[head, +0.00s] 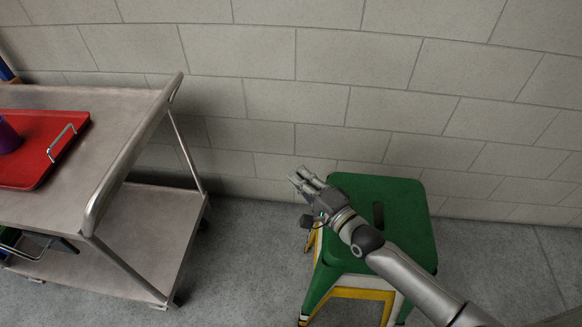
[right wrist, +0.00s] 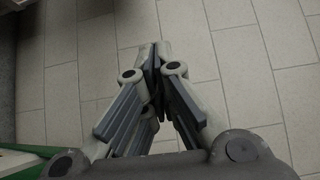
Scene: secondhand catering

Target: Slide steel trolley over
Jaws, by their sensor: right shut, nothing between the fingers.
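The steel trolley (head: 110,124) stands at the left of the head view, two shelves high, with a raised tubular handle (head: 128,160) along its right end. My right gripper (head: 298,178) is shut and empty. It is in the air to the right of the trolley, clearly apart from the handle, in front of the green stool. In the right wrist view the closed fingers (right wrist: 154,65) meet with the tiled wall behind them. My left gripper is not in view.
A red tray (head: 75,149) with a purple cup (head: 7,137) rests on the trolley top. A green stool (head: 402,215) over a yellow one stands under my right arm. A block wall (head: 330,60) closes the back. Bare floor (head: 245,270) lies between trolley and stools.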

